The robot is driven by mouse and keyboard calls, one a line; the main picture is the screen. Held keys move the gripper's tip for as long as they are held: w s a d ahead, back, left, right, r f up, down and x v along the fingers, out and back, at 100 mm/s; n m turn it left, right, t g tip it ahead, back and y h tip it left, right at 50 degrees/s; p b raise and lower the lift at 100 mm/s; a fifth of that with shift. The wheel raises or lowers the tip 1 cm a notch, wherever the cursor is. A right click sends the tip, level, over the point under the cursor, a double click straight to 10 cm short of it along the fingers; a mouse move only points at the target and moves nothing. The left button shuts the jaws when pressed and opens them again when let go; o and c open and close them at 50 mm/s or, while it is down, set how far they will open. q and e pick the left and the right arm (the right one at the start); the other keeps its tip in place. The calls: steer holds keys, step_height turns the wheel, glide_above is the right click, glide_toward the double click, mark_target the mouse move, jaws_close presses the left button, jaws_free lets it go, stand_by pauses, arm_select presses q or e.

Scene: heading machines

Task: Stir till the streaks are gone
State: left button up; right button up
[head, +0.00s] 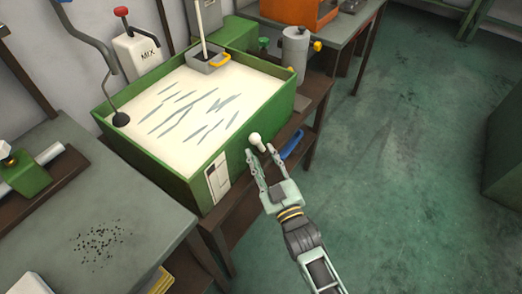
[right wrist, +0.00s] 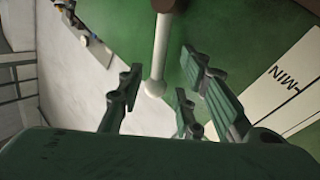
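The green vat (head: 190,185) holds a cream-white surface with several grey-green streaks across its middle. A pale rod with a round white knob (head: 256,141) sticks out from the vat's front right side; the knob also shows in the right wrist view (right wrist: 155,87). My right gripper (head: 260,164) is open just in front of the knob. In the right wrist view its fingers (right wrist: 160,100) stand apart on either side of the knob, with visible gaps. My left gripper is not in view.
A white box marked MIX (head: 140,53) with a red-knobbed lever stands behind the vat. A grey bar with a black ball (head: 121,119) hangs at the vat's left corner. A grey canister (head: 294,50) stands behind right. The floor (head: 410,160) at right is clear.

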steer(key=v, duration=0.9)
steer(key=shift+s, duration=0.25)
steer(key=shift+d, duration=0.15)
